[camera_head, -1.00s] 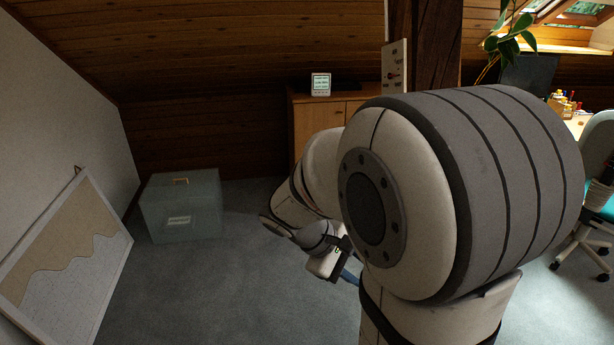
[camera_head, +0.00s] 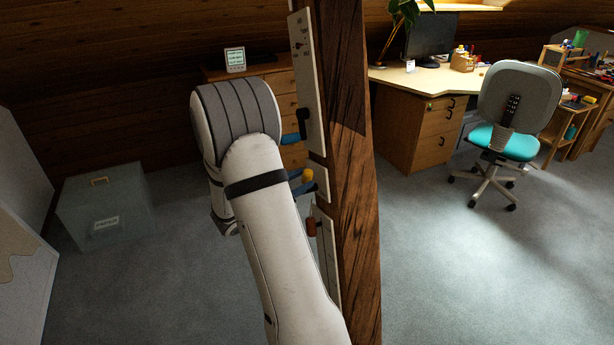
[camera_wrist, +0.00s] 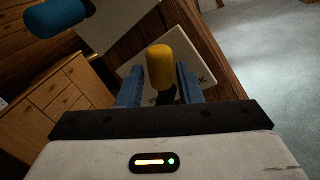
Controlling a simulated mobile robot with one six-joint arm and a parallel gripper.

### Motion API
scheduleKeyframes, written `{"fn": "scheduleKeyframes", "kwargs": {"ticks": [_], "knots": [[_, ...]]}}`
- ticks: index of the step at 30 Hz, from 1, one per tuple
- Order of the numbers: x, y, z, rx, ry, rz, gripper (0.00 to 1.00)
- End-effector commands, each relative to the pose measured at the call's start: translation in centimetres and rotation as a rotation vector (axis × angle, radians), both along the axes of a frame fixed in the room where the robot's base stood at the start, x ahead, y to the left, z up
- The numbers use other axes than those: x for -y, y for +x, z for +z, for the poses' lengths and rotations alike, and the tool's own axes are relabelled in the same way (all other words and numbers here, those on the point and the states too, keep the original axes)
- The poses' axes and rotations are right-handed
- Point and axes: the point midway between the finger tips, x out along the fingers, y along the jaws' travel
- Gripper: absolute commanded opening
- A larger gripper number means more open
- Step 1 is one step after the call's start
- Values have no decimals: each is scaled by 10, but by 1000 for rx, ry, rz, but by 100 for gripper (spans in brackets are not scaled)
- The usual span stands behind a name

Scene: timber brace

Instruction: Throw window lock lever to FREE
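A yellow-handled lever (camera_head: 307,175) sticks out from the middle plate on the timber post, and it also shows in the wrist view (camera_wrist: 160,66). The white plate (camera_wrist: 141,68) behind it carries dark lettering, mostly hidden, with a K legible. My gripper (camera_wrist: 159,80) is open, its two blue fingers on either side of the yellow handle, with a gap visible on each side. In the head view my gripper (camera_head: 303,188) is partly hidden behind my arm. The lever's label and FREE mark cannot be read.
The timber post (camera_head: 350,180) stands right of my arm. A drawer cabinet (camera_head: 285,88) is behind; open carpet lies right.

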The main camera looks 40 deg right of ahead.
Motion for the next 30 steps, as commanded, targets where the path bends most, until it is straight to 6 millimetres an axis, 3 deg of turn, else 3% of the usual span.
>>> {"fn": "scheduleKeyframes", "kwargs": {"ticks": [6, 16, 27, 30], "knots": [[25, 0, 0, -1, 2, -3, 32], [29, 1, 0, 0, 2, -2, 32], [29, 0, 0, 1, 2, -2, 2], [29, 1, 0, 1, 2, -2, 0]]}}
